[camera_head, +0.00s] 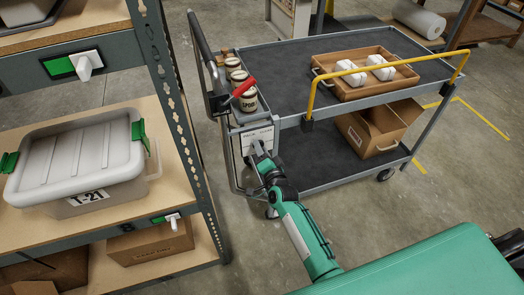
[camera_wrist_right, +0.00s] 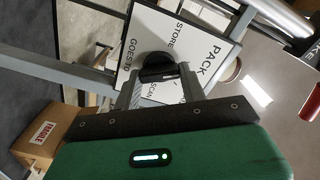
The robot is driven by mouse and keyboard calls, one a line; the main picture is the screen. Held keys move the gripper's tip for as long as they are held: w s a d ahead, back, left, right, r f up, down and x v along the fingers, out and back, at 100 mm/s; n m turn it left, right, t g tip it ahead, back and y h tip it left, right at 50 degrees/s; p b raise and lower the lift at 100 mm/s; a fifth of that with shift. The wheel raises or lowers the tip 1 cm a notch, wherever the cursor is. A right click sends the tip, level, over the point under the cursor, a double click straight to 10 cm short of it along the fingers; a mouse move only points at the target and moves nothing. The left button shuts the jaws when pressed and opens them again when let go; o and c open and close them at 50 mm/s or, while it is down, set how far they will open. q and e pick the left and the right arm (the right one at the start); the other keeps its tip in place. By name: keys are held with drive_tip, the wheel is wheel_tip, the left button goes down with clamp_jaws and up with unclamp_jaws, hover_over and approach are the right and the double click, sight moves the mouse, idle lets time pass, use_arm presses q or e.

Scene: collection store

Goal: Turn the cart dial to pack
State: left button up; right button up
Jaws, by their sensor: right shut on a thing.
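The cart dial's white plate (camera_head: 256,136) is on the near left end of the grey cart (camera_head: 330,70). In the right wrist view the plate (camera_wrist_right: 205,42) carries the words PACK, STORE, SCAN and GOES TO. The dial's black knob (camera_wrist_right: 156,62) sits in the middle of the plate; which word it points to I cannot tell. My right gripper (camera_head: 259,150) is at the plate, and in the wrist view its two fingers (camera_wrist_right: 158,88) are shut on the knob from both sides. In the head view the gripper hides the knob. My left gripper is not in view.
A wooden tray (camera_head: 345,93) with two white items is on the cart's top, behind a yellow rail (camera_head: 388,80). A shelf rack (camera_head: 185,120) with a grey bin (camera_head: 75,160) stands left.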

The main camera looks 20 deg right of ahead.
drive_tip(key=o, duration=1)
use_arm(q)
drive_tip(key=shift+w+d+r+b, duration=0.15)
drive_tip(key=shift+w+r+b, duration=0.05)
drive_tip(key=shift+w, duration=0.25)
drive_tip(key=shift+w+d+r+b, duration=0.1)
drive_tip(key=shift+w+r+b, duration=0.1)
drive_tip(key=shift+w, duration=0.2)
use_arm(e)
drive_tip(key=shift+s+d, duration=0.15)
drive_tip(key=shift+s, duration=3.3)
drive_tip(key=shift+s+d, duration=0.1)
drive_tip(key=shift+s, duration=3.35)
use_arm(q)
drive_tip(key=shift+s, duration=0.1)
